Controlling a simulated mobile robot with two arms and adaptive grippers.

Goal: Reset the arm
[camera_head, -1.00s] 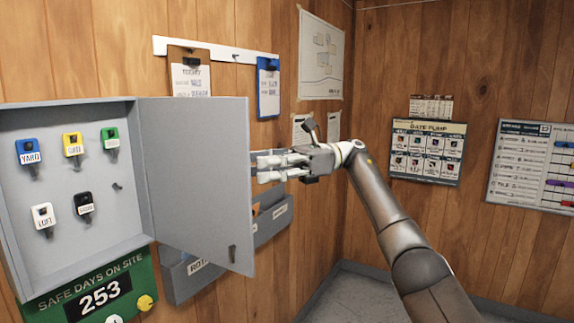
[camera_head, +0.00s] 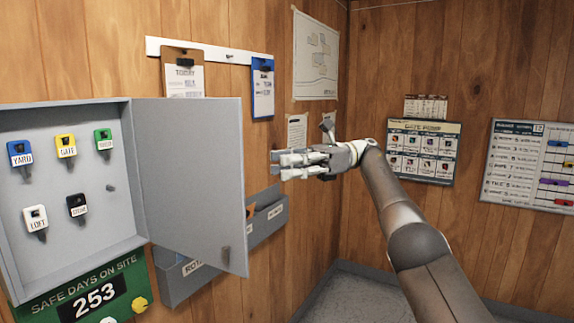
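My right gripper (camera_head: 278,164) is in the middle of the head view, fingers pointing left. Its fingertips look apart, with nothing seen between them. It is just right of the open grey door (camera_head: 192,180) of the key cabinet (camera_head: 65,104), with a gap between the fingertips and the door's edge in the picture. My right arm (camera_head: 398,212) comes up from the lower right, bent at the wrist. My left gripper is not in view.
Tagged keys hang in the cabinet, among them a yellow one (camera_head: 65,146). A grey wall pocket (camera_head: 268,222) is below the gripper. Clipboards hang on a white rail (camera_head: 210,50). A gate pump board (camera_head: 422,150) is on the right wall. Open space lies around the arm.

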